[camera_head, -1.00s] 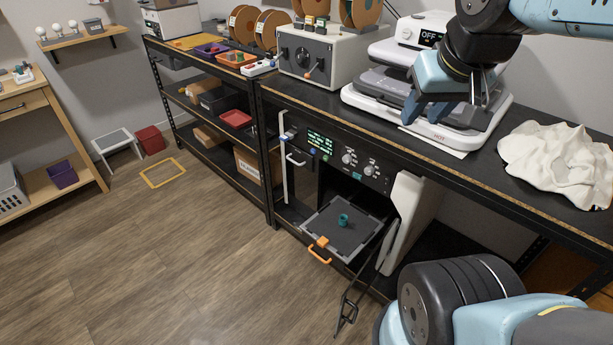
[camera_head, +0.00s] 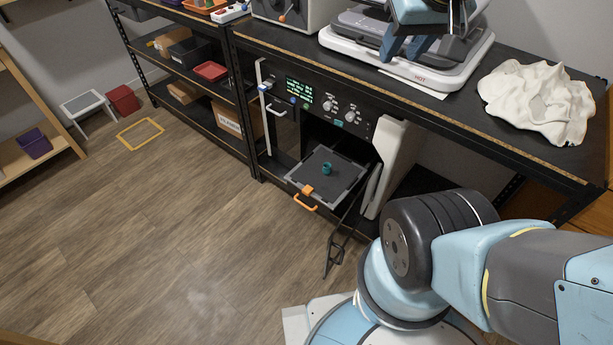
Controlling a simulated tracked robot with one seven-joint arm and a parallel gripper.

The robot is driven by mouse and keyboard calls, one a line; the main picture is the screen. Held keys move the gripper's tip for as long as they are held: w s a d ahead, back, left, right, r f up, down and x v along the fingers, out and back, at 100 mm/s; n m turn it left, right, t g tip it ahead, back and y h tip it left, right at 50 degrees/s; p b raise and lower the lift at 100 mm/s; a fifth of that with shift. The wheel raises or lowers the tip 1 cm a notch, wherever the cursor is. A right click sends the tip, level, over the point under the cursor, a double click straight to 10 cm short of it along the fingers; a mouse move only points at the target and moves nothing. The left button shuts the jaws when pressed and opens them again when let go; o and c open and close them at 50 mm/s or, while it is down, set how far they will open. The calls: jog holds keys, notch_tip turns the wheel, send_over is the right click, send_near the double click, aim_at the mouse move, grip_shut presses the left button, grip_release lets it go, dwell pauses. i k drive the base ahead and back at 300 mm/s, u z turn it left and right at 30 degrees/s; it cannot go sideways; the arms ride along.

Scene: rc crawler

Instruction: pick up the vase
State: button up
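The small teal object (camera_head: 327,169), which looks like the vase, stands on the dark plate (camera_head: 342,180) of a pulled-out tray. The tray has an orange handle (camera_head: 304,200) and sticks out of the open black machine under the bench. My gripper (camera_head: 404,50) is at the top of the view, in front of the heat press. Its two blue fingers are apart with nothing seen between them. It is well above and to the right of the vase. The upper part of my gripper is cut off by the picture's top edge.
The machine's white door (camera_head: 396,165) stands open right of the tray. A heat press (camera_head: 455,73) marked HOT and a crumpled white cloth (camera_head: 540,103) are on the bench (camera_head: 490,108). A dark tool (camera_head: 335,252) hangs below the tray.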

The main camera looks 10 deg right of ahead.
aim_at(327, 170)
jog(key=u, duration=0.2)
jog(key=i, duration=0.15)
jog(key=z, duration=3.45)
jog(key=k, duration=1)
jog(key=u, duration=0.65)
jog(key=k, duration=0.75)
jog(key=u, duration=0.5)
